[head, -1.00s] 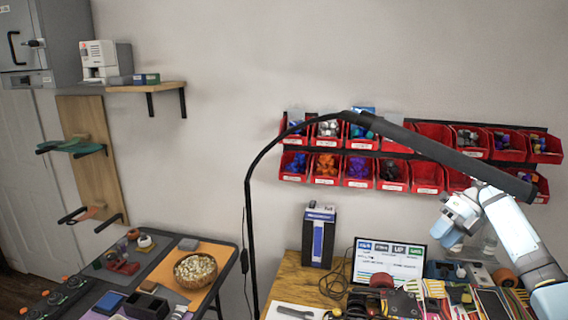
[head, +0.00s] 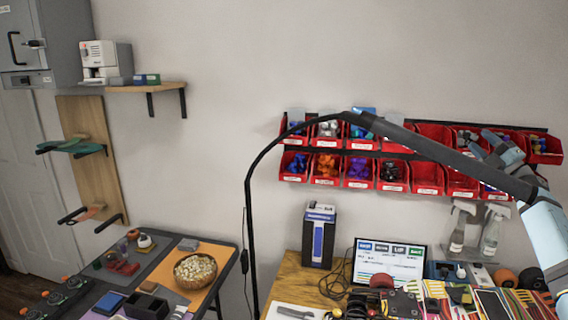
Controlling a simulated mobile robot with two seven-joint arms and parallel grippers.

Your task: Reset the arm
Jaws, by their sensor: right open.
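My right arm comes in from the right edge. Its gripper (head: 482,143) is raised in front of the right end of the red parts bins, partly behind the black lamp head (head: 440,152). It is open, and I see nothing held in it. My left gripper is not in view.
Red bins (head: 428,176) hang on the wall in two rows. The black lamp's arm arches over the wooden workbench (head: 290,282). A screen (head: 388,262), a blue-and-white box (head: 319,236) and two spray bottles (head: 490,232) stand there. A side table holds a bowl (head: 195,270).

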